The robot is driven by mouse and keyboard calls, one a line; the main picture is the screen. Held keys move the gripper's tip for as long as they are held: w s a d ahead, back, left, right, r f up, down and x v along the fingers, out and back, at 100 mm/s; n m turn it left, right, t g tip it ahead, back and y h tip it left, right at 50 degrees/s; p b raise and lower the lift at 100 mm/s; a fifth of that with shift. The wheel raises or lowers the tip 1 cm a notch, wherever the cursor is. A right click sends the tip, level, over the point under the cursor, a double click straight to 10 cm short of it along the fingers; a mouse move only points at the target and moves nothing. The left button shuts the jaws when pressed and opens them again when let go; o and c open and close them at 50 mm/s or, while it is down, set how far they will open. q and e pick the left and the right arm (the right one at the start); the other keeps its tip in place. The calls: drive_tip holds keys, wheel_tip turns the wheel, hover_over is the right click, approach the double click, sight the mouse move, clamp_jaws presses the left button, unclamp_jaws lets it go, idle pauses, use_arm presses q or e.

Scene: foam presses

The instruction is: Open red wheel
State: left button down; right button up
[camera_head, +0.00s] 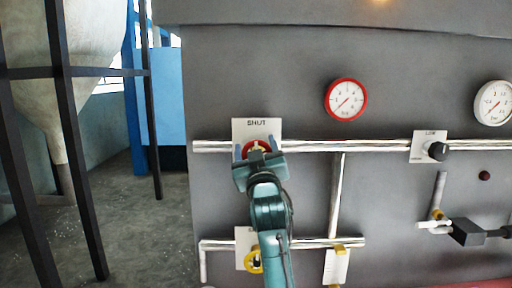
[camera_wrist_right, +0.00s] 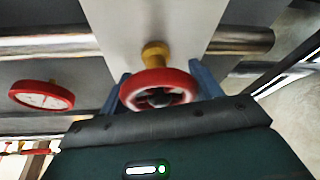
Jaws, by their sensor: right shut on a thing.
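The red wheel (camera_head: 257,147) sits on the upper pipe in front of a white plate marked SHUT (camera_head: 256,123). In the right wrist view the red wheel (camera_wrist_right: 158,88) shows on its brass stem (camera_wrist_right: 155,54). My right gripper (camera_head: 257,152) is at the wheel, with one blue finger on each side of its rim. In the right wrist view the right gripper (camera_wrist_right: 160,88) is shut on the wheel. The gripper body hides the wheel's lower part in the head view. My left gripper is not in view.
A yellow wheel (camera_head: 254,262) sits below on the lower pipe (camera_head: 310,243). A red-rimmed gauge (camera_head: 346,99) and a white gauge (camera_head: 493,102) are on the grey panel. A black knob (camera_head: 437,151) is at the right. A dark frame (camera_head: 80,140) stands at the left.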

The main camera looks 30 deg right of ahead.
drive_tip(key=shift+w+a+f+n+g+y+p, duration=0.2)
drive_tip(key=shift+n+g+y, duration=0.75)
drive_tip(key=shift+n, duration=3.1)
drive_tip(key=shift+s+d+f+n+g+y+p, duration=0.25)
drive_tip(key=shift+n+g+y, duration=0.7)
drive_tip(key=shift+n, duration=3.15)
drive_tip(key=shift+w+a+f+n+g+y+p, duration=0.25)
drive_tip(key=shift+n+g+y, duration=0.7)
drive_tip(key=shift+n, duration=3.1)
drive_tip(key=shift+s+f, duration=0.1)
drive_tip(key=shift+f, duration=0.05)
drive_tip(key=o, duration=1)
